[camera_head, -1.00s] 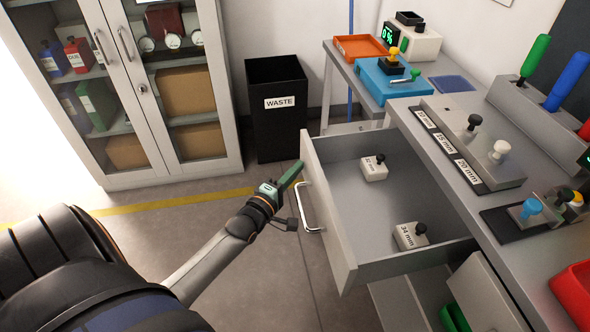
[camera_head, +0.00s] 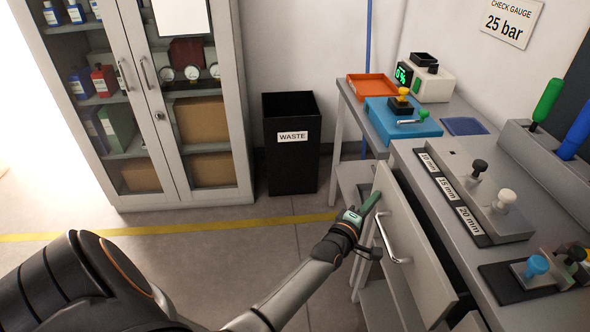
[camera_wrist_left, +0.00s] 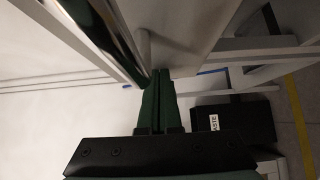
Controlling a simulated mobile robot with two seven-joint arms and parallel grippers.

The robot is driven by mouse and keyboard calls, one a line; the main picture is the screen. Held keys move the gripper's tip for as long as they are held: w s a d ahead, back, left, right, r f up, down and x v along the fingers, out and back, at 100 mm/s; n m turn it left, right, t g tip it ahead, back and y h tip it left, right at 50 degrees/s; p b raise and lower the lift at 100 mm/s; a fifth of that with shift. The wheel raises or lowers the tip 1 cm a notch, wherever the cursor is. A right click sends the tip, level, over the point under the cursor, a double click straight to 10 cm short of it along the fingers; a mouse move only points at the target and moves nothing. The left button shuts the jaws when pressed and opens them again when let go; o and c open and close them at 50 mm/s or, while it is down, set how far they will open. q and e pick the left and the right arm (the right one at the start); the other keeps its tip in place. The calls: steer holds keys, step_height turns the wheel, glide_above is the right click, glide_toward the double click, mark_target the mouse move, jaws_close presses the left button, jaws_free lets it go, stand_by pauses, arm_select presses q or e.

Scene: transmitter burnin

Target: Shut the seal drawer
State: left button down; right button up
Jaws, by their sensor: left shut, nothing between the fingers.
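The seal drawer (camera_head: 417,262) has a light grey front with a chrome bar handle (camera_head: 388,238). It stands slightly out from the bench, with a narrow dark gap behind its front; its inside is hidden. My left gripper (camera_head: 372,200) is shut and empty, its green fingers at the far end of the drawer front, beside the handle. In the left wrist view the shut fingers (camera_wrist_left: 159,100) point at the pale drawer front (camera_wrist_left: 185,30), with the handle (camera_wrist_left: 105,35) just left of them. Contact with the front cannot be told for certain. My right gripper is not in view.
A bench top (camera_head: 418,160) with a labelled 15 mm and 20 mm seal rack is above the drawer. A side table (camera_head: 350,95) with an orange tray and blue box stands behind. A black waste bin (camera_head: 292,165) and a glass-door cabinet (camera_head: 165,120) stand left. The floor between is clear.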

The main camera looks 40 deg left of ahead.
arm_select(q)
steer(key=shift+w+d, duration=0.75)
steer(key=shift+w, duration=0.2)
steer(key=shift+d+r, duration=0.1)
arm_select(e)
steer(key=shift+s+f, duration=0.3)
arm_select(q)
steer(key=shift+w+d+r, duration=0.1)
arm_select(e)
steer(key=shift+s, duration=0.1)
